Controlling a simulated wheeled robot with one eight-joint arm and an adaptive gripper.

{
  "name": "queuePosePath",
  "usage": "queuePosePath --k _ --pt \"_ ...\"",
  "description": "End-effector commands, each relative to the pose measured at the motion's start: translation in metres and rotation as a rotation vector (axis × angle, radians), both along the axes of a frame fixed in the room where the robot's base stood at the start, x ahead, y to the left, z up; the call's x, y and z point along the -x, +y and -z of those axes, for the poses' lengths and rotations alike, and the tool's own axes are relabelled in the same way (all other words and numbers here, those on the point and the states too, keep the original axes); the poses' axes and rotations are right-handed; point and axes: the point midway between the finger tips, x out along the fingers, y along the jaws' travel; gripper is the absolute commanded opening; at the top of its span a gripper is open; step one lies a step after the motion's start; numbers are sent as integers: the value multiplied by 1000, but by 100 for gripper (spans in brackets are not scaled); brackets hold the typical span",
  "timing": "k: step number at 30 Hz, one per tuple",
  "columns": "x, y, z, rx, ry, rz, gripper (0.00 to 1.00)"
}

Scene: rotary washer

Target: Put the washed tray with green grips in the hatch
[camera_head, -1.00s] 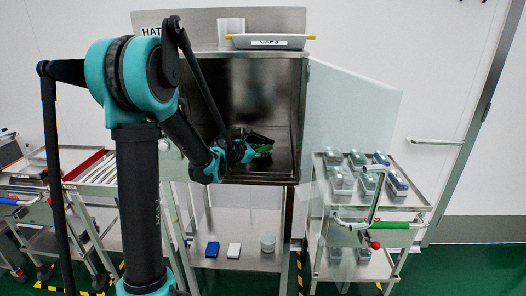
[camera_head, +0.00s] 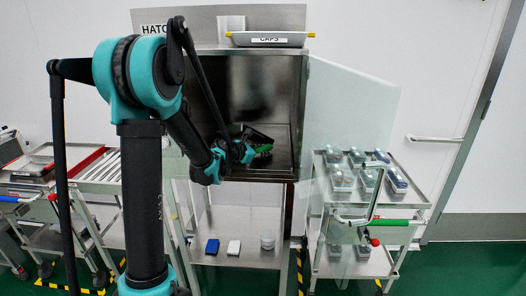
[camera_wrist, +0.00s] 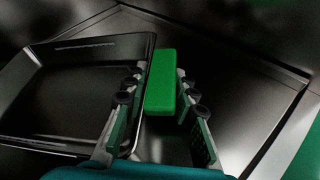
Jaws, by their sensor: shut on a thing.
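The tray (camera_wrist: 75,95) is a dark, shiny shallow metal tray with a green grip (camera_wrist: 162,75) at its side. My gripper (camera_wrist: 160,95) has its two fingers on either side of that grip and is shut on it. In the head view my gripper (camera_head: 246,150) and the green grip (camera_head: 264,149) are inside the open hatch (camera_head: 302,110), low in its dark steel chamber. The tray is mostly hidden there by my arm. I cannot tell whether it rests fully on the hatch floor (camera_wrist: 258,85).
The hatch's glass door (camera_head: 350,110) stands open to the right. A cart (camera_head: 405,200) with several containers stands behind and beside it. A CAPS tray (camera_head: 268,40) sits on top of the hatch. A shelf below (camera_head: 230,255) holds small items. More carts (camera_head: 90,170) stand left.

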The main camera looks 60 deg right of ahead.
Motion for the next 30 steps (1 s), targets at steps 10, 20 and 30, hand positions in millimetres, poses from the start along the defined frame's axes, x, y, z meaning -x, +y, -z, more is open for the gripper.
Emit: queuePosePath --k 10,20,30 --pt "0 3 6 -10 -13 7 45" --pt "-1 3 5 -9 -12 4 50" --pt "-7 27 -6 -8 -10 3 50"
